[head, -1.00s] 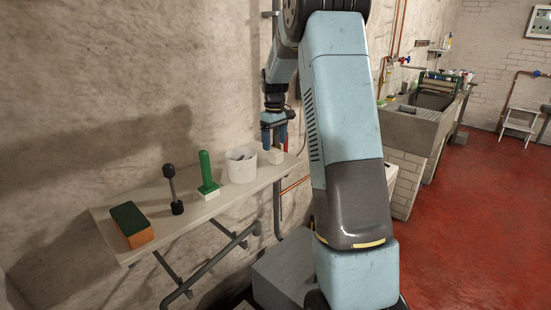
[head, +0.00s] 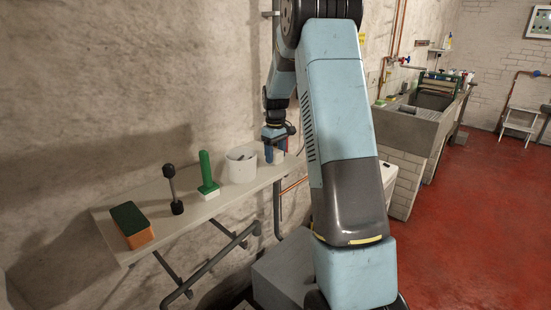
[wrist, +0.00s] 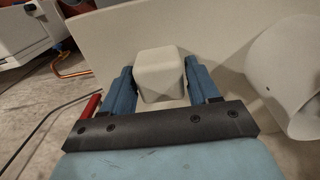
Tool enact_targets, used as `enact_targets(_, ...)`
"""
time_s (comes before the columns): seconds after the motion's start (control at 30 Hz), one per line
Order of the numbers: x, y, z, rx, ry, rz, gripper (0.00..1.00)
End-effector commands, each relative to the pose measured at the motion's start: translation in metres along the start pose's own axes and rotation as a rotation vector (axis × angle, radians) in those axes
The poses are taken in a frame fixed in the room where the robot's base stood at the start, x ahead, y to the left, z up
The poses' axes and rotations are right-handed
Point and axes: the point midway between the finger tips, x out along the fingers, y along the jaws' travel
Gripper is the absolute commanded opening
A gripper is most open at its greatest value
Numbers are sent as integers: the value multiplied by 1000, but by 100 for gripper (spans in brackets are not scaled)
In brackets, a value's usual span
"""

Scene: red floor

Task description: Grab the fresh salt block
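The salt block (wrist: 160,72) is a small off-white block with rounded edges. It stands on the pale wall shelf (head: 105,222) at its right end. My gripper (wrist: 159,66) points down over it, with one blue finger on each side of the block in the wrist view. The fingers look open, with little room beside the block; I cannot tell if either one touches it. In the head view the block (head: 279,157) shows only partly between the fingers.
A white cup-like container (head: 241,165) stands close beside the block; it also shows in the wrist view (wrist: 290,75). Further left on the shelf are a green-handled brush (head: 207,172), a dark dumbbell-shaped tool (head: 174,188) and an orange-green sponge (head: 133,225).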

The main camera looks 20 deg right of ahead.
Motion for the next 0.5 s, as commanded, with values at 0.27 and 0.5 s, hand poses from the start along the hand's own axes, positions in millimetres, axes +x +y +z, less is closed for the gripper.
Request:
enact_targets(0.27,0,0,0,0,0,0,33)
enact_targets(0.5,0,0,0,0,0,0,20)
